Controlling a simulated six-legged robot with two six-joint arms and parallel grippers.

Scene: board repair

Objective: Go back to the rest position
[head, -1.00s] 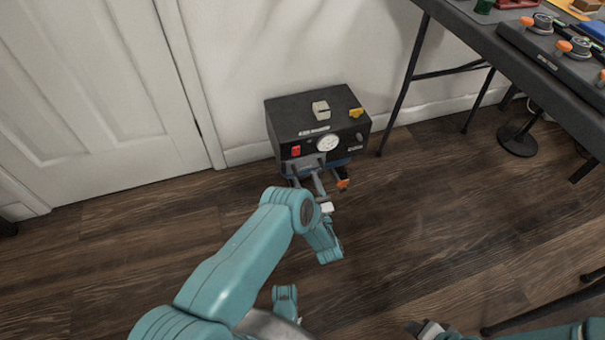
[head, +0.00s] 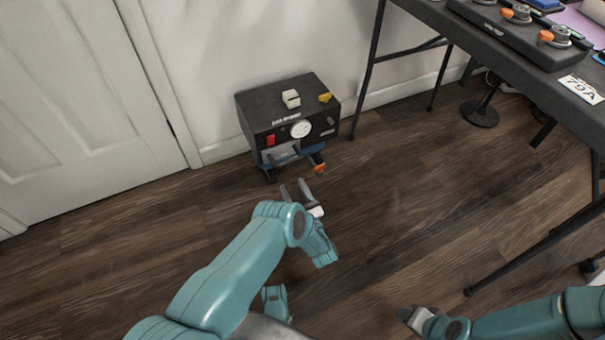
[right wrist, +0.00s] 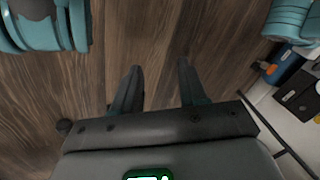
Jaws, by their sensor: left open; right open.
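My left gripper (head: 294,190) is in the middle of the head view, with its two fingers spread apart and nothing between them. It is over the wood floor, a little in front of the black box and apart from it. My right gripper (head: 403,313) shows at the bottom of the head view, low over the floor. In the right wrist view its two fingers (right wrist: 158,88) stand apart with only floor between them.
A black box (head: 262,112) with a gauge (head: 301,129), a red switch and an orange-tipped valve stands by the wall. A white door (head: 85,100) is at left. A dark table (head: 500,45) with knobbed devices is at upper right. The wood floor (head: 400,190) between is clear.

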